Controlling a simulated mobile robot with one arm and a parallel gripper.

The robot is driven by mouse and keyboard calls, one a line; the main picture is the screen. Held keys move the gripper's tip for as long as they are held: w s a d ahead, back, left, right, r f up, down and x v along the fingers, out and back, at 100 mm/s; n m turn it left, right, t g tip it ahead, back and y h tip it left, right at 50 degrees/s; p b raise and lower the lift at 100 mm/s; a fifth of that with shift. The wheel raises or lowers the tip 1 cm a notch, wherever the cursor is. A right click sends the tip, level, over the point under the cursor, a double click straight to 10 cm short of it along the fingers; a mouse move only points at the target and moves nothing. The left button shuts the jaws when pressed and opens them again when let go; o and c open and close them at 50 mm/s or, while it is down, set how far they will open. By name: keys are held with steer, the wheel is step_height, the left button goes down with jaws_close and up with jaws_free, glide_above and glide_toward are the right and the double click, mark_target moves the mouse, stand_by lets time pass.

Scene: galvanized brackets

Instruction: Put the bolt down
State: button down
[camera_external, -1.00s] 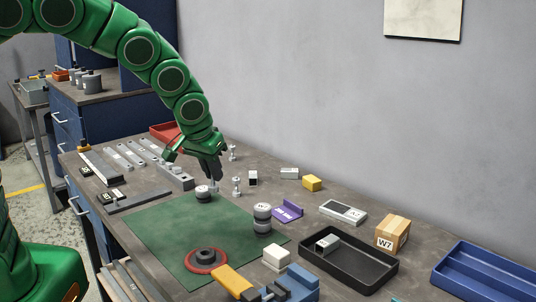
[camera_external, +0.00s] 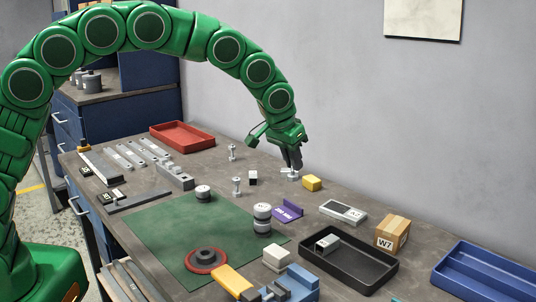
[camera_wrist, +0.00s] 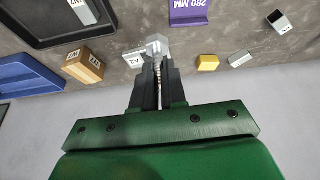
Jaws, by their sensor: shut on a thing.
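My gripper (camera_external: 294,166) is shut on the bolt (camera_wrist: 157,65), seen best in the wrist view. The bolt's threaded shank is between the fingertips (camera_wrist: 158,88) and its pale metal head (camera_wrist: 157,44) points away from the gripper. In the outside view my gripper is over the back part of the bench, left of the yellow block (camera_external: 312,183); the held bolt is hard to make out there. Two other bolts stand upright on the bench, one farther back (camera_external: 232,153) and one nearer the green mat (camera_external: 237,187).
A pale block (camera_external: 289,173) lies partly behind my fingertips. Nearby are a small white-and-black block (camera_external: 253,177), a purple gauge (camera_external: 287,211) and a pale labelled block (camera_external: 343,212). A black tray (camera_external: 365,275), cardboard box (camera_external: 393,234) and blue tray (camera_external: 490,273) are to the right.

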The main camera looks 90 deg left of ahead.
steer(key=w, duration=0.1)
glide_above(343, 209)
steer(key=f, duration=0.9)
steer(key=shift+s+d+f, duration=0.15)
steer(key=shift+s+f, duration=0.05)
steer(key=shift+s, duration=0.05)
steer(key=shift+f, duration=0.1)
steer(key=shift+w+f, duration=0.2)
steer(key=shift+f, duration=0.05)
steer(key=shift+w+f, duration=0.1)
steer(key=shift+f, duration=1.4)
steer(key=shift+f, duration=0.15)
